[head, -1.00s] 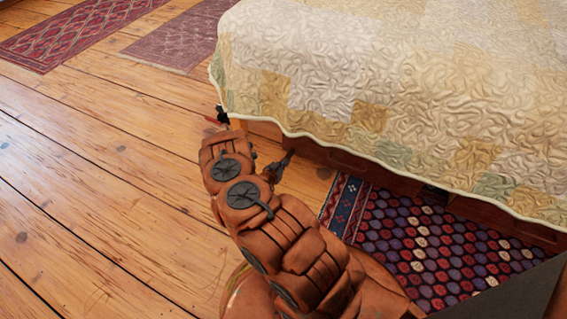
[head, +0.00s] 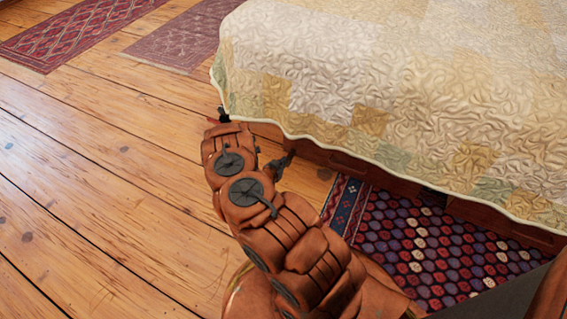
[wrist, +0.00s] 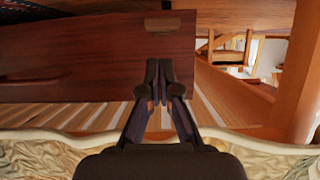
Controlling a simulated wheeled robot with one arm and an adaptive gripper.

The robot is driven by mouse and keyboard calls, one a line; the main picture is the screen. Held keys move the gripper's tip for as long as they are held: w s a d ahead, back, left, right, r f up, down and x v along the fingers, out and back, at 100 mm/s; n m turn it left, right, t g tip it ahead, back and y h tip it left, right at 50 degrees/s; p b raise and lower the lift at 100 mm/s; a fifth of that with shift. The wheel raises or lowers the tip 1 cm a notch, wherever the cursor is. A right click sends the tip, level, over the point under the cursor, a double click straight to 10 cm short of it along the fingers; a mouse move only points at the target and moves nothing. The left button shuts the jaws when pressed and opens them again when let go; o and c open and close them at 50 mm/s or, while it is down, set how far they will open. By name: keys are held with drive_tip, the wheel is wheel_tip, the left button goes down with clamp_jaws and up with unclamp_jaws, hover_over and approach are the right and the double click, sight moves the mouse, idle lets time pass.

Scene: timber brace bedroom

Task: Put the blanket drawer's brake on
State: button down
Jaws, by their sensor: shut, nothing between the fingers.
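The blanket drawer (head: 352,166) shows in the head view as a dark red-brown wooden front under the quilt's hem. In the wrist view a dark red-brown panel (wrist: 75,55), apparently the drawer, fills the upper left, with a small lighter brown piece (wrist: 162,25) near its end. I cannot tell whether that piece is the brake. My gripper (wrist: 160,75) is shut and empty, in front of the panel's end; I cannot tell whether it touches. In the head view my arm largely hides the gripper and the floor by the bed's corner.
The bed's quilt (head: 400,90) overhangs the drawer and crosses the bottom of the wrist view. A patterned rug (head: 430,240) lies beside the bed. A small black and red thing (head: 223,115) shows by the bed's corner. Bare floorboards (head: 90,160) lie free at left.

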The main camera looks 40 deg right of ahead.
drive_tip(key=s+a+f, duration=0.1)
drive_tip(key=a, duration=0.1)
drive_tip(key=s+a+f+p, duration=0.1)
drive_tip(key=a, duration=0.2)
drive_tip(key=s+a+f, duration=0.1)
drive_tip(key=a, duration=0.2)
drive_tip(key=shift+a+f+p, duration=0.15)
drive_tip(key=shift+f+p, duration=0.05)
drive_tip(key=shift+p, duration=0.15)
